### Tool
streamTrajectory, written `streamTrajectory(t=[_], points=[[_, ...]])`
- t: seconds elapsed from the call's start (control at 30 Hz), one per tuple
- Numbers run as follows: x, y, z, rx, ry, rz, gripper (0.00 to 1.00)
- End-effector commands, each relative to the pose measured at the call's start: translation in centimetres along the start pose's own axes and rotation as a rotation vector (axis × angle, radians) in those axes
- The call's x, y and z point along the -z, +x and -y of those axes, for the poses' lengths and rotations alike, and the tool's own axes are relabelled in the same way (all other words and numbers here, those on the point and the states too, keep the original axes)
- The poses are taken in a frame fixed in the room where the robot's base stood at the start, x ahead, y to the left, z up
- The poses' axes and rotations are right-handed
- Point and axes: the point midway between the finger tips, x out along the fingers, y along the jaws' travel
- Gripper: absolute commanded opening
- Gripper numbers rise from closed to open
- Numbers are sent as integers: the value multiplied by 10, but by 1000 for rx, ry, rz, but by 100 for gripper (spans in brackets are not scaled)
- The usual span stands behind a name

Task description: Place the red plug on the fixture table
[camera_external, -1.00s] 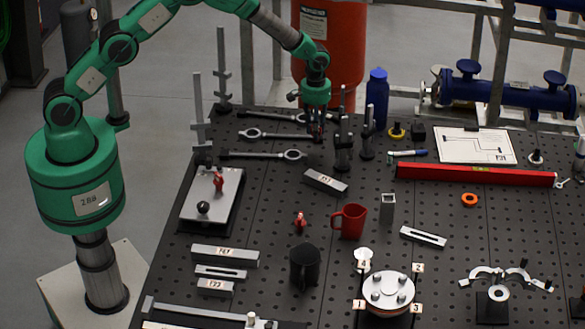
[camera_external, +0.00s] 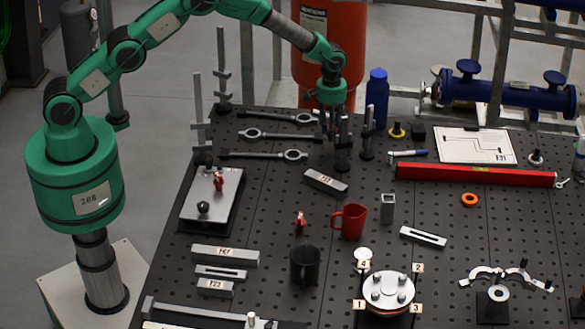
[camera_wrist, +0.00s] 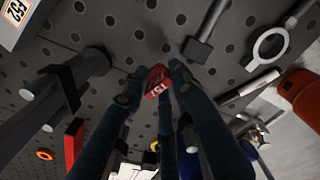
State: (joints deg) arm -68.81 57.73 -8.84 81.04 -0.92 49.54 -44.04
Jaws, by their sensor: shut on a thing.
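My gripper (camera_external: 340,135) is over the back middle of the black perforated fixture table (camera_external: 265,195), among the upright posts. I cannot tell whether the plug touches the table. In the outside view the plug is hidden by the fingers and posts.
Dark upright posts (camera_external: 367,143) stand close by the gripper. Wrenches (camera_external: 268,154) lie to the left, a grey block (camera_external: 326,182) in front, a long red level (camera_external: 475,174) to the right. A red mug (camera_external: 351,221) and a black mug (camera_external: 305,267) stand nearer. Bare table lies between.

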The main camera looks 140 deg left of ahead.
Motion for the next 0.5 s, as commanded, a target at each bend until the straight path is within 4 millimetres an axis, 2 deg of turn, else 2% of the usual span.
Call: streamTrajectory(t=[0.3, 0.5], points=[[0, 28, 1, 1, 0, 1, 0], [0, 33, 1, 1, 0, 1, 0]])
